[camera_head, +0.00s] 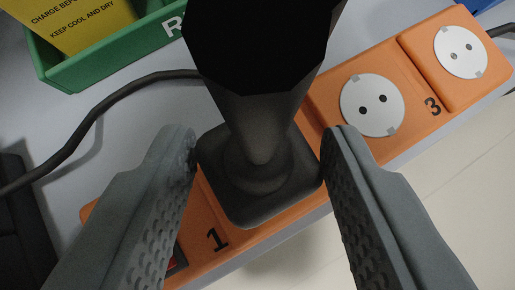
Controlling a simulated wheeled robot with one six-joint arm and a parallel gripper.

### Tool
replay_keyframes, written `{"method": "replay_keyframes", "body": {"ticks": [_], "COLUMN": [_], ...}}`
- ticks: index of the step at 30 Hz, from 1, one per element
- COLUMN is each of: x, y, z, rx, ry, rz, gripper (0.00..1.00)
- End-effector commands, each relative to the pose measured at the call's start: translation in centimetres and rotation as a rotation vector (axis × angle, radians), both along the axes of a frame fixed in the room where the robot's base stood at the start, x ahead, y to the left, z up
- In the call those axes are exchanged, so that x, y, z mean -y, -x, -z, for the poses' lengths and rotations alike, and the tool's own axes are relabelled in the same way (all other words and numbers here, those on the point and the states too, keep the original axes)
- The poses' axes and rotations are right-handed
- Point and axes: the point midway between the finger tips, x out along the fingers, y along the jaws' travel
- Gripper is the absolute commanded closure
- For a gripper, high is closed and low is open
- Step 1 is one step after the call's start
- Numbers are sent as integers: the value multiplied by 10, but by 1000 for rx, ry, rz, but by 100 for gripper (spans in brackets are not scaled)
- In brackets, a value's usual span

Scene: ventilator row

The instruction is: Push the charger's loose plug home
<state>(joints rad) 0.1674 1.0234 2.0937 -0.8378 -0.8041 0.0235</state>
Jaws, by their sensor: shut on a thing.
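The black plug (245,180) has a square, round-cornered body and a thick neck rising toward the camera. Whether there is a gap between plug and strip cannot be told from this angle. My gripper (260,160) is shut on the plug, with one grey ribbed finger against its left side and one against its right.
Two empty white sockets (372,105) show on the strip to the right, one by the number 3. A black cable (95,112) curves left. A green bin (105,58) with a yellow card (75,25) stands behind.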

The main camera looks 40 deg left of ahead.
Motion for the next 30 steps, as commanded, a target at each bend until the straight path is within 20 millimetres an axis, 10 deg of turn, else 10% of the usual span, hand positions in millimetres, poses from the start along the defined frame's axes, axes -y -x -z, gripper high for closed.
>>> {"method": "replay_keyframes", "body": {"ticks": [4,5,9,30], "x": [0,0,0,27], "y": [0,0,0,34], "z": [0,0,0,-41], "rx": [-1,-1,-1,1], "ry": [1,1,0,0], "rz": [0,0,1,2], "gripper": [98,55,31,31]}}
